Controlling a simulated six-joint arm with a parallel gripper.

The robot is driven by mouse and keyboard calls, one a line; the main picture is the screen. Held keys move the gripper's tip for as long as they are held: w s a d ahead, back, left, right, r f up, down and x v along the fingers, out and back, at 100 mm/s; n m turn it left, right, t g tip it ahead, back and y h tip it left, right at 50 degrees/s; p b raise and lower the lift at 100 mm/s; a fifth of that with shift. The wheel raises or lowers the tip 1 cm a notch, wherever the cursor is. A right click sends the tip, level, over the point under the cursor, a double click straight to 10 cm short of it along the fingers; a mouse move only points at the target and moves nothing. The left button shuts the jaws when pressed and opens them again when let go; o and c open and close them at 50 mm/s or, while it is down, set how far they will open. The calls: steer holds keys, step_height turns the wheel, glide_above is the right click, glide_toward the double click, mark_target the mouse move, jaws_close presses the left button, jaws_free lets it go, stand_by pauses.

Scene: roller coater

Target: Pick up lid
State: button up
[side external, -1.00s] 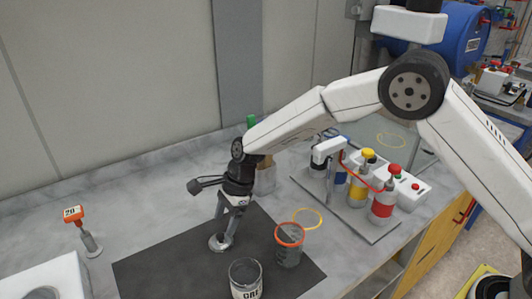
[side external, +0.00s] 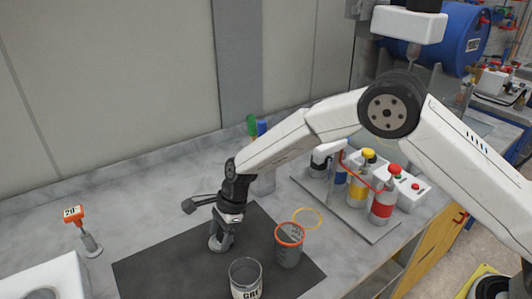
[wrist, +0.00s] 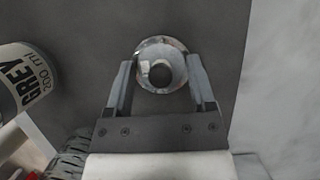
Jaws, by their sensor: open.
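The lid (wrist: 147,50) is a round, shiny metal piece with a dark knob at its centre, lying on the dark mat (side external: 165,262). My gripper (wrist: 161,66) is open, with one finger on each side of the lid in the wrist view. The fingers look close to the lid; I cannot tell whether they touch it. In the side external view my gripper (side external: 221,241) points down low over the mat and hides most of the lid.
A grey paint can (side external: 246,280) stands on the mat in front, and a beaker with an orange rim (side external: 289,246) is to the right. A yellow ring (side external: 308,218) and several bottles (side external: 382,205) are further right. The mat's left part is clear.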

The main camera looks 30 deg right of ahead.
jaws_close()
steer(key=shift+r, duration=0.85)
steer(key=s+d+r, duration=0.2)
steer(key=s+r, duration=0.3)
steer(key=s, duration=0.1)
steer(key=s+d+r, duration=0.3)
steer(key=s+r, duration=0.3)
steer(key=shift+s+d+r, duration=0.15)
steer(key=shift+s+d, duration=0.2)
steer(key=shift+s, duration=0.05)
steer(key=shift+a, duration=0.1)
